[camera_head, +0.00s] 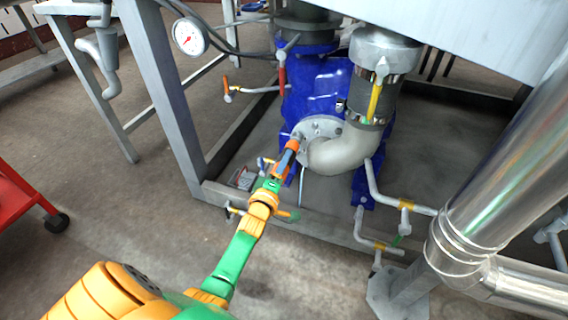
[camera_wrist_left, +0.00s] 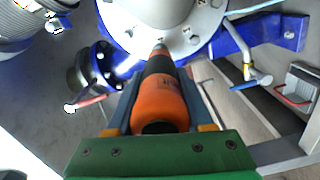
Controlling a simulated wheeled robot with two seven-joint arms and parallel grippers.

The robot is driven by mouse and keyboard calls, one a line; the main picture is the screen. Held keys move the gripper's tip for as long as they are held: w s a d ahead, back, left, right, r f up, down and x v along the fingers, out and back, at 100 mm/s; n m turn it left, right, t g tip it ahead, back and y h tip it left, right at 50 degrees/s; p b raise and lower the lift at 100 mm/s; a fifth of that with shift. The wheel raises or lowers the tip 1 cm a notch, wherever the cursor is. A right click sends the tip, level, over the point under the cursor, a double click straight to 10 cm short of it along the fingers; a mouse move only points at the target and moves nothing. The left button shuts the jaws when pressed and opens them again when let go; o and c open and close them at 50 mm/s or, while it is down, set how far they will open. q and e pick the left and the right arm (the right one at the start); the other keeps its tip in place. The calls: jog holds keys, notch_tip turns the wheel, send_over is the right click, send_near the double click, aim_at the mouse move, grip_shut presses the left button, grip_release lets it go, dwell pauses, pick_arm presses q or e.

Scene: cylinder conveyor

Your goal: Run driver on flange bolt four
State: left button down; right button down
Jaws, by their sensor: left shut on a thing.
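An orange and black driver (camera_head: 292,146) is held in my left gripper (camera_head: 284,163), pointing at the grey flange (camera_head: 318,127) where the pale pipe elbow (camera_head: 342,150) meets the blue pump body (camera_head: 318,85). In the left wrist view, the driver (camera_wrist_left: 161,98) lies between the two blue-grey fingers of my left gripper (camera_wrist_left: 160,100), which are shut on it. Its tip reaches the lower part of the flange (camera_wrist_left: 200,38), at or very near a bolt; contact cannot be told. Several bolts sit around the flange; which is number four does not show. My right gripper is out of view.
Grey frame legs (camera_head: 168,85) stand left of the pump. A pressure gauge (camera_head: 190,37) hangs at upper left. Small valves and pipes (camera_head: 385,200) lie right of the elbow. A large shiny pipe (camera_head: 500,170) crosses the right. A red cart (camera_head: 25,200) stands left; floor between is clear.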

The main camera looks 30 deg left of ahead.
pick_arm(q)
jog(key=shift+r, duration=0.2)
jog(key=shift+p+v, duration=0.9)
jog(key=shift+v, duration=0.1)
jog(key=shift+s+d+p, duration=0.15)
jog(key=shift+s+p, duration=0.2)
jog(key=shift+s, duration=0.15)
jog(key=shift+s+f, duration=0.1)
jog(key=shift+s, duration=0.1)
jog(key=shift+p+v, duration=0.8)
jog(key=shift+v, duration=0.4)
jog(key=shift+s+d, duration=0.1)
jog(key=shift+s, duration=0.2)
